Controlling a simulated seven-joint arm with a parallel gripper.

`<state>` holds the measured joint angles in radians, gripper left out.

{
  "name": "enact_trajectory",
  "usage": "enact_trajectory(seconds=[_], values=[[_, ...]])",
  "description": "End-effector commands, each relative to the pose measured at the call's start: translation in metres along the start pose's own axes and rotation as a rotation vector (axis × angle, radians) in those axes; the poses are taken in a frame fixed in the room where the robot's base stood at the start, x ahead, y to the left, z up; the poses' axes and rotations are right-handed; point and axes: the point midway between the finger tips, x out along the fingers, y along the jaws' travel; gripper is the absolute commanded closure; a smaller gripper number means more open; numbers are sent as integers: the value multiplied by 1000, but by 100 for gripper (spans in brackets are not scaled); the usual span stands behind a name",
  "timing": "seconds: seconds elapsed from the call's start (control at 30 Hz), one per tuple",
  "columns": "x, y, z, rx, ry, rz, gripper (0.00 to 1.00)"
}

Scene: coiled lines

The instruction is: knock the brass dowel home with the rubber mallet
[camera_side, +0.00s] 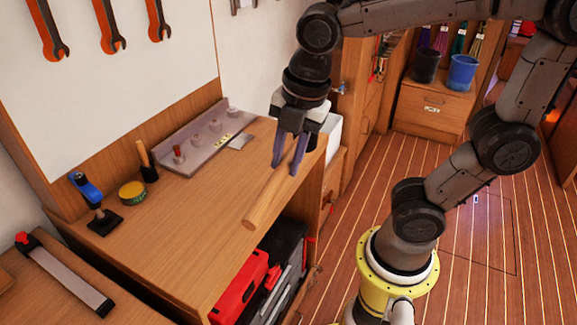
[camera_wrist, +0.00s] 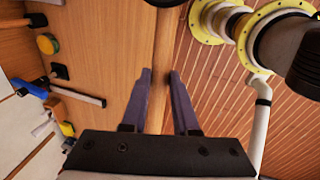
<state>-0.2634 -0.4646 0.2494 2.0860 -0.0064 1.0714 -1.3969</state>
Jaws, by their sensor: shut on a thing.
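My gripper (camera_side: 294,172) is over the near right edge of the wooden bench, fingers pointing down. It is shut on a round wooden bar (camera_side: 266,203) lying along that edge. In the wrist view the bar (camera_wrist: 166,45) runs between the two fingers. A mallet (camera_side: 146,160) with a black head and pale wooden handle stands head down on the bench, apart from my gripper. A short reddish peg (camera_side: 178,153) stands upright in the grey fixture (camera_side: 172,165) at the back; it may be the dowel, but brass is not clear at this size.
A yellow tin (camera_side: 132,191) and a blue-topped tool on a black base (camera_side: 104,222) stand left of the mallet. A small metal plate (camera_side: 240,142) lies by the fixture. The bench middle (camera_side: 190,215) is clear. A red toolbox (camera_side: 240,287) sits below the edge.

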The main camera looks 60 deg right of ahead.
Motion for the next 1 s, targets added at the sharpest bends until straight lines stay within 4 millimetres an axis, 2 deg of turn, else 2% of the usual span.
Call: enact_trajectory(seconds=[0.23,0.5,0.77,1.0], values=[[-38,73,-19,-140,45,-5,100],[-53,158,-31,-251,82,-12,100],[-42,232,-30,-312,108,-16,100],[-8,291,-19,-319,123,-21,100]])
